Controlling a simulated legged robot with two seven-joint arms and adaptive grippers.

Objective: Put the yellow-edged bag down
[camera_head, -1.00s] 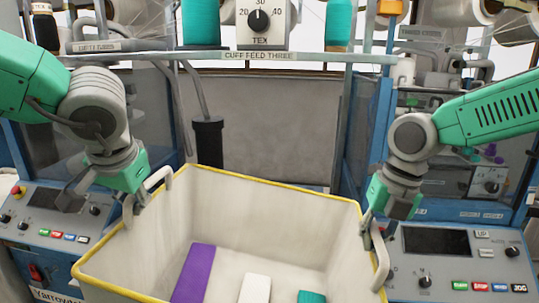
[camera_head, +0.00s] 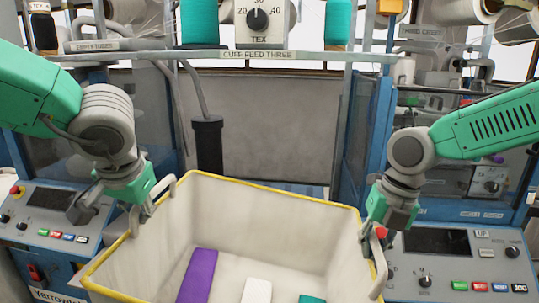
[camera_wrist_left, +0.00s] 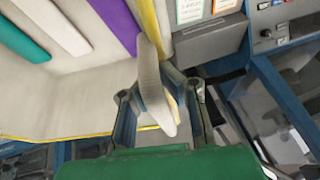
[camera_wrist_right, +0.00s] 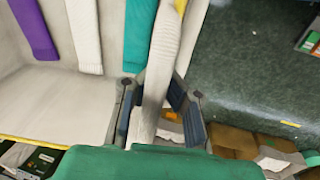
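The yellow-edged bag (camera_head: 275,205) is a pale, open-topped bag with a yellow rim, in the lower middle of the head view. Its base is out of frame, so I cannot tell what is under it. A purple piece (camera_head: 197,276), a white piece (camera_head: 257,291) and a teal piece (camera_head: 311,299) lie inside. My left gripper (camera_head: 137,212) is shut on the left handle (camera_wrist_left: 155,85), which runs between its fingers in the left wrist view. My right gripper (camera_head: 372,238) is shut on the right handle (camera_wrist_right: 160,65), which lies between its fingers in the right wrist view.
Blue machines with control panels stand at left (camera_head: 55,213) and right (camera_head: 450,262), close to the bag's sides. A labelled rail (camera_head: 257,55) with teal yarn cones crosses behind. A dark post (camera_head: 208,147) stands behind the bag. A dark green surface (camera_wrist_right: 255,60) shows beside the bag.

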